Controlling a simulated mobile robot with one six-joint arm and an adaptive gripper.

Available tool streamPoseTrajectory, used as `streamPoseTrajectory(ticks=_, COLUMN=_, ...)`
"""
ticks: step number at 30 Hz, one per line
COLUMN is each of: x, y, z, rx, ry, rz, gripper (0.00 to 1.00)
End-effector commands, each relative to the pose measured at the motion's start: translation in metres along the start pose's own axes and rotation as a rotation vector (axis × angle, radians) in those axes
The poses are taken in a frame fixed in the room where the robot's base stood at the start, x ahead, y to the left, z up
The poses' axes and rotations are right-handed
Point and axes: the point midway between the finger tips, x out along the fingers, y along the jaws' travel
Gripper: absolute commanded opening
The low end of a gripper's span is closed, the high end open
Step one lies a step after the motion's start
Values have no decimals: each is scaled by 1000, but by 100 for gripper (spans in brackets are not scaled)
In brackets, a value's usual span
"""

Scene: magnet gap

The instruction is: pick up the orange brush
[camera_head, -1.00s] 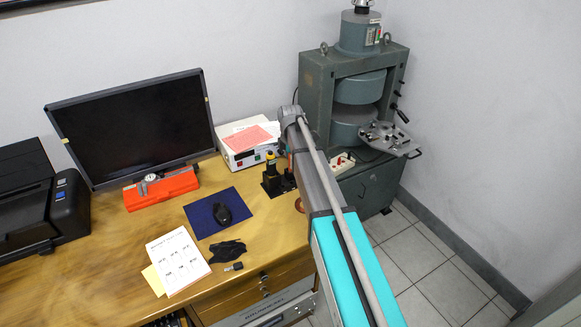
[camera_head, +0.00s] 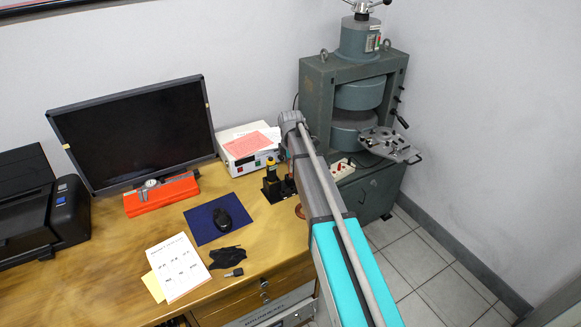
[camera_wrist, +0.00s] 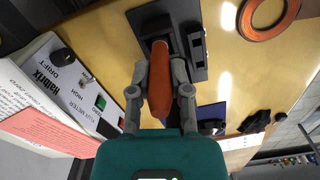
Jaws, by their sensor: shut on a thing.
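The orange brush (camera_wrist: 160,78) shows in the wrist view as an orange handle pointing up the picture, its lower part between my fingers. My gripper (camera_wrist: 160,88) is shut on this handle, one grey finger on each side. The handle's far end lies in front of a black block (camera_wrist: 194,50) on the desk; I cannot tell whether it touches the block. In the head view my arm hides the gripper and the brush.
The flux meter box (camera_head: 247,150) with pink paper stands behind the arm. A copper-coloured ring (camera_wrist: 267,18) lies on the desk. The grey-green magnet press (camera_head: 314,105) stands right of the desk.

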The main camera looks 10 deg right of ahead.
Motion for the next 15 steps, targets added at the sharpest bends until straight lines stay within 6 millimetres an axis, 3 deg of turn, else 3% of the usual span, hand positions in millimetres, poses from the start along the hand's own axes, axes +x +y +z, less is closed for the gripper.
streamPoseTrajectory(ticks=15, x=-42, y=0, z=0, rx=0, ry=0, rz=0, gripper=0)
